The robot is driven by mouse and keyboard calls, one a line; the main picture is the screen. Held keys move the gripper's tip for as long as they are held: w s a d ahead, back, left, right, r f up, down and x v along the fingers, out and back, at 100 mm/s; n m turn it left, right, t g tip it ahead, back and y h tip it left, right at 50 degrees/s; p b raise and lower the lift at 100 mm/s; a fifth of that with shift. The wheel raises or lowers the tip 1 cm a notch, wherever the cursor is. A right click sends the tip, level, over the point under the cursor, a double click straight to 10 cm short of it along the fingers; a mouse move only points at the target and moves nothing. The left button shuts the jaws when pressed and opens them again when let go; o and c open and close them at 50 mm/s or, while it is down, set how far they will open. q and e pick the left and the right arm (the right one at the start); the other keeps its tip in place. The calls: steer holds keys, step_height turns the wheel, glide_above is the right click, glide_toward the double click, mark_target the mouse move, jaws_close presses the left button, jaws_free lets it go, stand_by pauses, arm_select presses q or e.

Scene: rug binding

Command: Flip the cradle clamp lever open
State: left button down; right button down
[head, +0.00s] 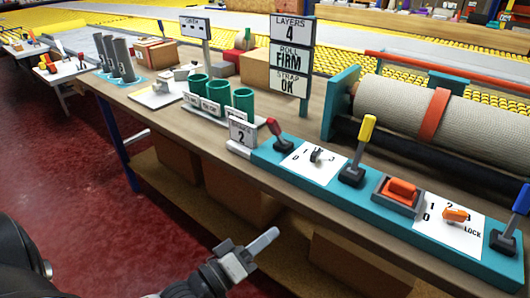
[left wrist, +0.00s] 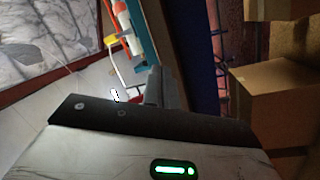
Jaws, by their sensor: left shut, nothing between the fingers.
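A teal control panel (head: 270,157) runs along the bench front. It carries a lever with a red handle (head: 274,131), one with a yellow handle (head: 367,129) and one with a blue handle (head: 522,199) at the right edge. I cannot tell which is the cradle clamp lever. A grey rolled rug (head: 395,105) with an orange strap (head: 434,114) lies in the cradle (head: 341,100) behind. My left gripper (head: 266,239) is shut and empty, in front of and below the panel. Its fingers show in the left wrist view (left wrist: 160,88). My right gripper is not in view.
Green cups (head: 243,100) and signs (head: 289,56) stand left. Cardboard boxes (head: 233,190) fill the lower shelf. The red floor (head: 110,190) is clear.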

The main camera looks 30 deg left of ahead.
mark_target(272, 130)
arm_select(q)
steer(key=w+a+r+n+t+y+b, duration=0.1)
steer(key=a+r+n+t+y+b, duration=0.1)
steer(key=a+r+n+t, duration=0.3)
steer(key=a+n+y, duration=0.1)
steer(key=a+n, duration=0.3)
steer(key=a, duration=0.1)
steer(key=shift+w+a+t+y, duration=0.2)
steer(key=shift+w+t+y, duration=0.1)
steer(key=shift+w, duration=0.05)
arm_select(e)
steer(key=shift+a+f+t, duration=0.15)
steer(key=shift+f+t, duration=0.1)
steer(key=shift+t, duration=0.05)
arm_select(q)
steer(key=shift+w, duration=0.1)
steer(key=p+x, duration=0.1)
steer(key=x, duration=1.1)
steer(key=shift+w+d+r, duration=0.1)
steer(key=shift+w+r, duration=0.1)
steer(key=shift+w, duration=0.15)
steer(key=shift+w+r, duration=0.2)
steer(key=shift+w, duration=0.2)
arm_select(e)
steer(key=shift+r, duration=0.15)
